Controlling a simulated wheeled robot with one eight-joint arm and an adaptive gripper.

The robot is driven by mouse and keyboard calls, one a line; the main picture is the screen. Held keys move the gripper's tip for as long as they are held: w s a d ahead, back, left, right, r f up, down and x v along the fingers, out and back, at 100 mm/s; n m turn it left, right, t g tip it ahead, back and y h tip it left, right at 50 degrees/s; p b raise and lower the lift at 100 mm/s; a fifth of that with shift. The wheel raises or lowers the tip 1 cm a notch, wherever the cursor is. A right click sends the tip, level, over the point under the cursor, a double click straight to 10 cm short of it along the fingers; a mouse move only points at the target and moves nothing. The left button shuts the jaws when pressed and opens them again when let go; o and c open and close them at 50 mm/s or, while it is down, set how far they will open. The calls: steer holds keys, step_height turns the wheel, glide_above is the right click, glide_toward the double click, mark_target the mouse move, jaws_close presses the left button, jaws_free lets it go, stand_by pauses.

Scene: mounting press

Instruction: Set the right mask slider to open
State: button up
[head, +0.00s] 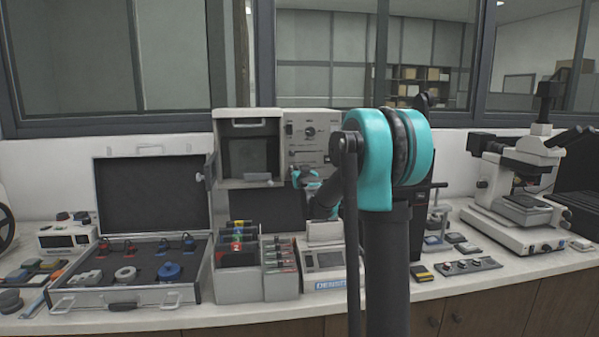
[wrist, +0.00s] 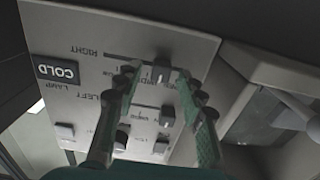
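In the wrist view a pale control panel (wrist: 85,40) appears upside down. Its slot marked RIGHT holds a dark slider knob with a light mark, the right mask slider (wrist: 160,69). A second knob, the left mask slider (wrist: 166,115), sits in the slot marked LEFT. My gripper (wrist: 157,76) is open, its teal fingers spread either side of the right slider's knob. I cannot tell whether a finger touches it. In the head view my gripper (head: 306,177) is at the front of the press panel (head: 310,131); the sliders are not discernible there.
More small knobs (wrist: 120,138) and a COLD LAMP label (wrist: 57,71) are on the panel. A pale housing with a recess (wrist: 260,100) stands to its right. In the head view an open case (head: 150,298), sample box (head: 238,285) and microscope (head: 525,195) crowd the counter.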

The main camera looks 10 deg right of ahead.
jaws_close()
steer(key=shift+a, duration=0.1)
steer(key=a, duration=0.2)
steer(key=shift+a, duration=0.35)
steer(key=shift+o, duration=0.3)
jaws_free()
steer(key=shift+a, duration=0.1)
